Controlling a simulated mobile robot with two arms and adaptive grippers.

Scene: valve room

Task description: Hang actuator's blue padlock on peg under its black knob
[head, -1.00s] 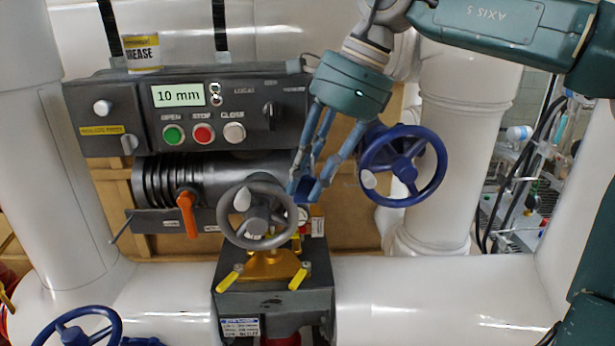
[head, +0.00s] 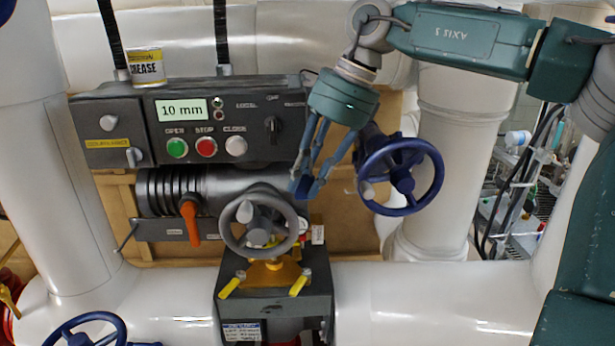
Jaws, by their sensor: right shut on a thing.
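My right gripper (head: 307,186) comes down from the upper right and is shut on a small blue padlock (head: 301,187). The fingers cover part of the padlock, and its shackle is not clear. It is held just right of and above the grey handwheel, below the right end of the actuator's control box (head: 190,132). The black knob (head: 273,125) is on the right of the box's front face, up and left of the padlock. A peg under the knob is too small to make out. My left gripper is not in view.
The grey handwheel (head: 228,238) stands close below left of the padlock. A blue handwheel (head: 439,176) is close on the right, behind the gripper. An orange lever (head: 191,220) hangs at left. A grease can (head: 146,68) stands on the box. White pipes surround the actuator.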

